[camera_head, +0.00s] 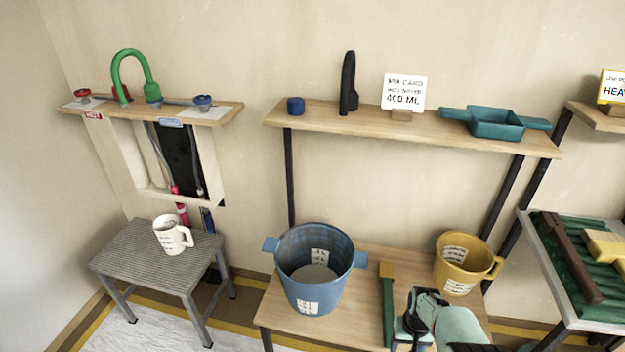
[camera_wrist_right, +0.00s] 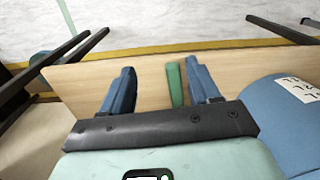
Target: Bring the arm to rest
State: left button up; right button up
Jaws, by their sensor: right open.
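My right gripper (camera_head: 408,332) is at the lower edge of the head view, above the low wooden table (camera_head: 345,330). In the right wrist view the gripper (camera_wrist_right: 160,82) has its two blue fingers apart, with nothing held between them. A green handle (camera_wrist_right: 174,85) shows beyond the gap, close to one finger; I cannot tell whether they touch. My left gripper is not in view.
A wooden shelf (camera_head: 430,130) above holds a blue cap (camera_head: 295,106), a black object (camera_head: 348,85), a sign (camera_head: 404,93) and a teal tray (camera_head: 495,123). A stool (camera_head: 125,255) with a white mug (camera_head: 172,236) stands left. A rack (camera_head: 590,315) stands right.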

jog(key=s+a+f+m+y, duration=0.1)
jog(key=s+a+f, duration=0.2)
jog(key=s+f, duration=0.65)
jog(key=s+a+f+m+y, duration=0.1)
jog(key=s+a+f, duration=0.3)
jog(key=s+f, duration=0.55)
jog(key=s+a+r+y, duration=0.15)
jog(key=s+a, duration=0.35)
jog(key=s, duration=0.5)
pick_arm(q)
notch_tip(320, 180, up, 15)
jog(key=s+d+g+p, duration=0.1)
jog(key=p, duration=1.4)
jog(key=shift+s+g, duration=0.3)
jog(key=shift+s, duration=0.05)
pick_arm(e)
notch_tip(320, 180, up, 16)
jog(key=s+g, duration=0.1)
jog(key=s, duration=0.1)
jog(key=shift+a, duration=0.35)
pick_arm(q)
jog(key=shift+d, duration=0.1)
